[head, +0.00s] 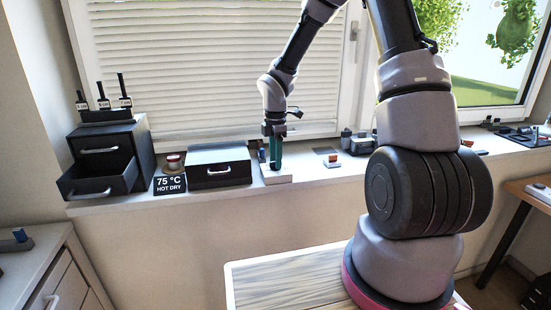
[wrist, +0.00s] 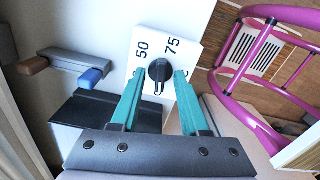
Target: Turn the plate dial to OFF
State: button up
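The plate dial is a black round knob (wrist: 159,71) with a narrow grip bar, on a white plate (wrist: 185,28) marked 50 and 75 in the wrist view. An OFF mark is not visible there; the lower part of the plate is hidden behind my gripper. My gripper (wrist: 161,79) has teal fingers, one on each side of the knob, spread apart with the grip bar between them. I cannot tell whether a finger touches the knob. In the head view my gripper (head: 275,166) points down at a pale block on the windowsill, and the knob is hidden.
A sign (head: 169,184) reads 75 °C HOT DRY. Beside it stand a black drawer box (head: 220,168) and a dark cabinet (head: 105,158) with an open lower drawer. A pink tubular frame (wrist: 245,60) is right of the plate. A grey bar (wrist: 75,61) lies left.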

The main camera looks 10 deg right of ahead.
notch_tip(320, 180, up, 11)
dwell(0.4)
jog(key=shift+f, duration=0.1)
jog(key=s+d+r+m+t+y, duration=0.1)
jog(key=s+d+r+m+t, duration=0.2)
jog(key=s+r+m, duration=0.7)
jog(key=s+d+r+m+t+y, duration=0.1)
jog(key=s+d+r+m+t, duration=0.2)
jog(key=s+r+m, duration=0.6)
jog(key=s+m+t, duration=0.1)
jog(key=s+m, duration=0.2)
jog(key=m, duration=0.2)
jog(key=shift+s+r, duration=0.3)
jog(key=shift+r, duration=0.05)
jog(key=shift+c, duration=0.2)
